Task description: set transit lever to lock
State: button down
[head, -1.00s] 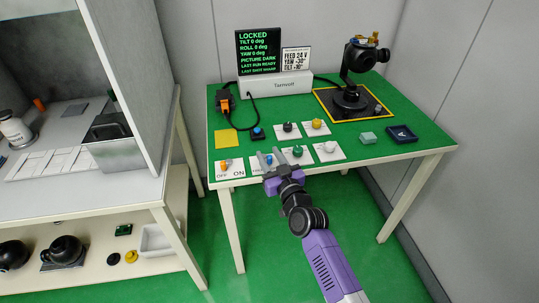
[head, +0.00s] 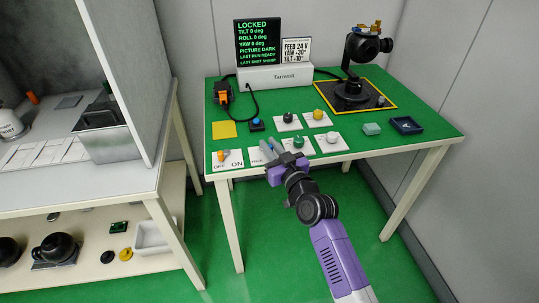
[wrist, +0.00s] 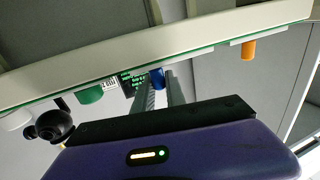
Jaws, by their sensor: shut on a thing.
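My gripper (head: 270,149) is over the front edge of the green table, at a white card (head: 257,158) between the OFF/ON card and the green knob's card. Its fingers are closed in on a small blue piece, which I take for the transit lever (wrist: 157,77), seen in the wrist view between the fingertips. The fingers hide most of the lever and the card's marks in the head view, so its setting cannot be read. The screen (head: 260,44) shows LOCKED.
An orange switch (head: 221,156) on the OFF/ON card is close on the left, and a green knob (head: 298,142) close on the right. A white knob (head: 332,138) and a blue button (head: 255,123) are nearby. The black gimbal (head: 354,88) stands at the back right.

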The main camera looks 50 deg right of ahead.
jog(key=y+b, duration=0.1)
jog(key=b, duration=0.2)
jog(key=shift+f+n, duration=0.25)
jog(key=shift+n, duration=0.05)
jog(key=shift+r+n+y+b, duration=0.3)
jog(key=shift+y+b, duration=0.1)
jog(key=shift+b, duration=0.5)
jog(key=shift+d, duration=0.1)
jog(key=c, duration=1.4)
grip_release()
jog(key=shift+o, duration=0.2)
jog(key=shift+s, duration=0.15)
